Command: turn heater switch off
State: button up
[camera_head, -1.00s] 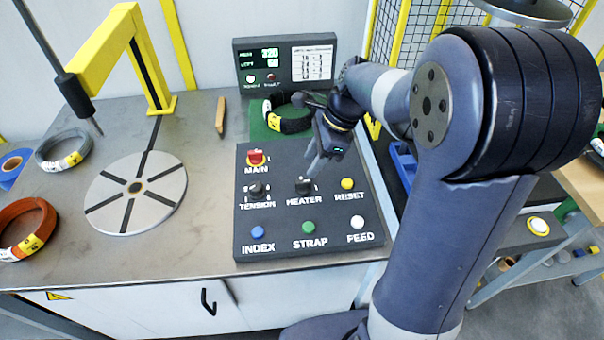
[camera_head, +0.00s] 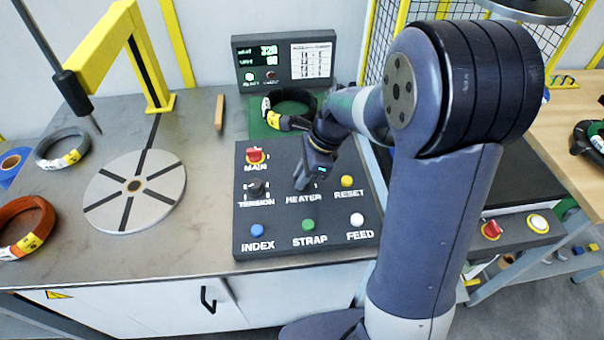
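The heater switch is a dark knob above the HEATER label on the dark control panel (camera_head: 270,218). My gripper (camera_head: 302,184) points down right at that knob and hides most of it, so its setting does not show. I cannot tell whether the fingers are open or closed around the knob. The red MAIN switch (camera_head: 256,155) is at the upper left of the panel, and the black TENSION knob (camera_head: 256,188) is just left of my gripper.
The yellow RESET button (camera_head: 347,181) is close on the right. Blue INDEX (camera_head: 257,230), green STRAP (camera_head: 307,225) and white FEED (camera_head: 357,220) buttons line the front. A black coil (camera_head: 290,97) and a display box (camera_head: 285,60) stand behind. A round turntable (camera_head: 134,191) is left.

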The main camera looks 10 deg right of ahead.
grip_shut()
jog(key=shift+n, duration=0.4)
jog(key=n+g+p, duration=0.1)
jog(key=n+p, duration=0.1)
jog(key=shift+r+n, duration=0.1)
jog(key=shift+n, duration=0.3)
jog(key=n+g+h+p, duration=0.1)
jog(key=n+g, duration=0.1)
jog(key=n, duration=0.2)
jog(key=shift+n+p, duration=0.3)
jog(key=shift+p, duration=0.1)
jog(key=n, duration=0.2)
jog(key=n+g+h+p, duration=0.1)
jog(key=n, duration=0.2)
jog(key=shift+h, duration=0.3)
jog(key=shift+n+h+p, duration=0.35)
jog(key=shift+n+h, duration=0.55)
jog(key=shift+n, duration=1.5)
